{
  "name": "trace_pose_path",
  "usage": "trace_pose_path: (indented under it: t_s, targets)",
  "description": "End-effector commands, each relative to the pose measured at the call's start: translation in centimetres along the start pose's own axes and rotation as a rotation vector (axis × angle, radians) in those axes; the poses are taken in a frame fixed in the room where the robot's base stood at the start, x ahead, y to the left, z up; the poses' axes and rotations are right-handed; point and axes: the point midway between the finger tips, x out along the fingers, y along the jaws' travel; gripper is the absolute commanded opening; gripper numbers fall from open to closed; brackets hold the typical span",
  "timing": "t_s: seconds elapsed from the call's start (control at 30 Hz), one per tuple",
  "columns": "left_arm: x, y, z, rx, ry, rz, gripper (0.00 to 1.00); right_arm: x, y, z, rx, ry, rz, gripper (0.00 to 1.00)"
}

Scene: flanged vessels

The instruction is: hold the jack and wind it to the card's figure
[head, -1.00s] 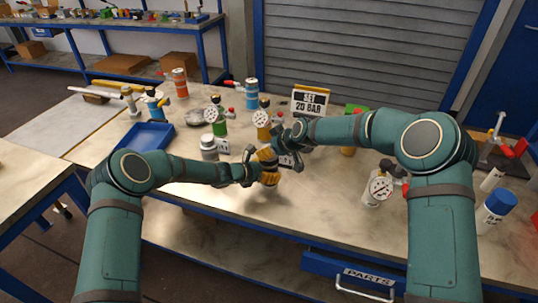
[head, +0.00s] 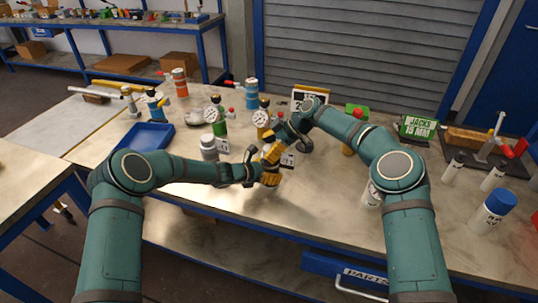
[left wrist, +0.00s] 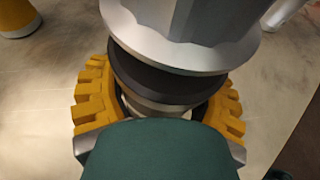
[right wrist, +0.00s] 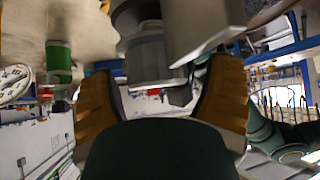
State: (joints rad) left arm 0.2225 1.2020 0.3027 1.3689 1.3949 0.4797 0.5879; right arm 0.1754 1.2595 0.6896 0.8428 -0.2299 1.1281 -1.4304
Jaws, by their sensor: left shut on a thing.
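My left gripper (head: 268,174) is low over the front middle of the bench. In the left wrist view its yellow fingers are closed around a dark and grey round body, the jack (left wrist: 165,85), with a wide pale metal flange above. My right gripper (head: 272,152) is just above the left one. In the right wrist view its fingers are apart, with a grey metal part (right wrist: 150,58) between and beyond them; contact is unclear. The green card (head: 419,128) reads "JACKS 15 MM". The jack is mostly hidden by the grippers in the head view.
Valves with gauges (head: 214,115) stand behind and left of the grippers. A white-and-yellow card (head: 310,97) is partly behind my right arm. A blue tray (head: 146,137) lies at left. White canisters (head: 493,210) stand at right. Bare bench lies in front right.

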Motion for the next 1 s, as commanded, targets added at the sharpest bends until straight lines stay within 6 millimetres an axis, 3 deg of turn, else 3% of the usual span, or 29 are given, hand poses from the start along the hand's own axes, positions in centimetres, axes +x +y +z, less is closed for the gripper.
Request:
trace_pose_path:
  t_s: [0.33, 1.0]
  targets:
    - [-0.2, 0.3, -0.1, -0.002, 0.002, 0.006, 0.24, -0.4, 0.0, 0.4, 0.005, -0.005, 0.006, 0.82]
    - [-0.3, 0.4, -0.2, -0.002, 0.003, 0.009, 0.24, -5.1, -2.8, -0.4, 0.007, -0.006, 0.006, 0.82]
